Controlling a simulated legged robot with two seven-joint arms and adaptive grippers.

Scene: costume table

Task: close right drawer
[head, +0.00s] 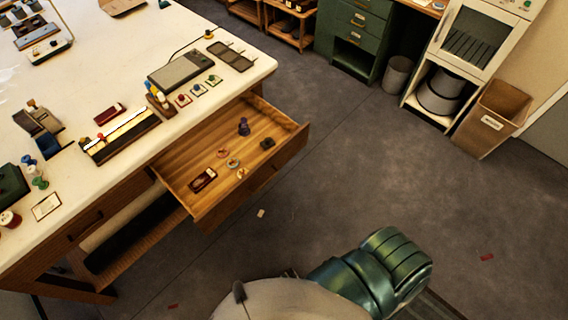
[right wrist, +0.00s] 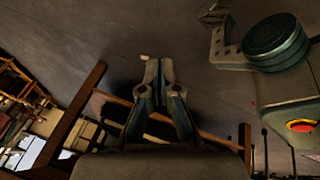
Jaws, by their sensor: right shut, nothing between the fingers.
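The right drawer (head: 290,150) is a wooden drawer pulled well out of the table's right side in the head view. Its inside shows a purple figure (head: 243,126), a dark red case (head: 203,180), a small dark block (head: 267,143) and a few small rings or trinkets. My right gripper (right wrist: 158,66) is shut and empty in the right wrist view, over grey floor. Wooden beams lie behind it there; I cannot tell which piece of furniture they belong to. Neither gripper shows in the head view.
The white tabletop (head: 75,85) carries a grey tablet-like device (head: 180,70), small coloured pads and boxes. Grey floor (head: 370,170) is clear right of the drawer. A bin (head: 490,120), a white cabinet (head: 470,40) and a green drawer unit (head: 355,35) stand farther back.

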